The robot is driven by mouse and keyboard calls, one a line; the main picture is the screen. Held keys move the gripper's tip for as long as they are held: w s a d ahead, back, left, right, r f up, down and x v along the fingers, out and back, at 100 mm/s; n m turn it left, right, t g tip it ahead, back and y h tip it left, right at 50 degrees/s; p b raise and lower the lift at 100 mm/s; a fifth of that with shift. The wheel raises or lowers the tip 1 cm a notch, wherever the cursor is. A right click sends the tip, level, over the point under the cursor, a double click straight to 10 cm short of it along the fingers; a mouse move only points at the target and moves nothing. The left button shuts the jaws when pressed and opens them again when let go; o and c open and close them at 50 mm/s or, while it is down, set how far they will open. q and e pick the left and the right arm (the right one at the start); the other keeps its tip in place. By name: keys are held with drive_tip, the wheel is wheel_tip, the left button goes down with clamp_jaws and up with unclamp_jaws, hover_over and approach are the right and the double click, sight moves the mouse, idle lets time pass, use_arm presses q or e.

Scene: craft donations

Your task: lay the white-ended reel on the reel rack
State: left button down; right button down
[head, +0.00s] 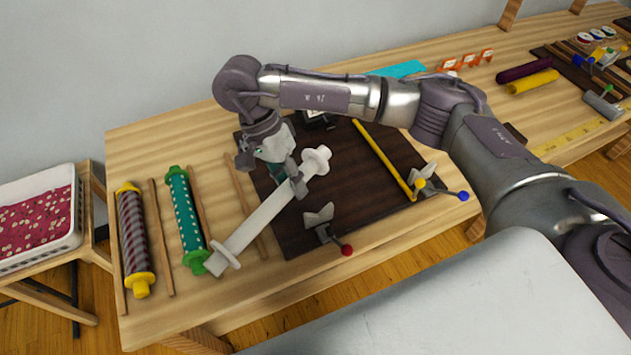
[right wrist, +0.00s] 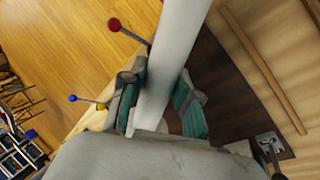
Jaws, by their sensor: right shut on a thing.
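The white-ended reel (head: 255,228) is a long pale roll with white flanged ends, seen in the head view. It lies diagonally across the picture, its near end by the rack's right strip and its far end over the dark board. My right gripper (head: 292,178) is shut on it near the far end. In the right wrist view, the teal-padded fingers (right wrist: 160,100) sit on both sides of the reel (right wrist: 178,55). The reel rack (head: 162,240) shows as thin wooden strips, at an angle to the reel. I cannot tell the reel's height. My left gripper is out of view.
A yellow-ended striped reel (head: 132,230) and a green-ended dotted reel (head: 186,215) lie among the strips on the left. The dark board (head: 375,170) carries a yellow bar (head: 383,158) and clamps with red (head: 347,250) and blue (head: 463,196) knobs. A white tray (head: 75,235) stands far left.

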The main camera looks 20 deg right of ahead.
drive_tip(key=w+a+f+m+t+y+b, duration=0.15)
drive_tip(key=w+a+f+m+y, duration=0.45)
drive_tip(key=m, duration=0.6)
drive_tip(key=w+a+f+m+t+y+b, duration=0.1)
drive_tip(key=w+a+f+m+t+y, duration=0.2)
drive_tip(key=a+m, duration=0.7)
drive_tip(key=shift+m+g, duration=0.25)
drive_tip(key=shift+m, duration=0.55)
drive_tip(key=shift+s+d+f+b, duration=0.1)
drive_tip(key=shift+d+f+b, duration=0.15)
drive_tip(key=shift+f+b, duration=0.9)
drive_tip(key=shift+w+d+f+b, duration=0.1)
drive_tip(key=shift+d+f+b, duration=0.2)
drive_tip(key=shift+f+b, duration=0.85)
drive_tip(key=shift+s+d+f+b, duration=0.1)
drive_tip(key=shift+d+f+b, duration=0.35)
drive_tip(key=shift+f, duration=1.2)
drive_tip(key=shift+a, duration=0.2)
drive_tip(key=c, duration=0.7)
unclamp_jaws()
drive_tip(key=shift+c, duration=0.2)
drive_tip(key=shift+d+r, duration=0.1)
drive_tip(key=shift+v, duration=3.9)
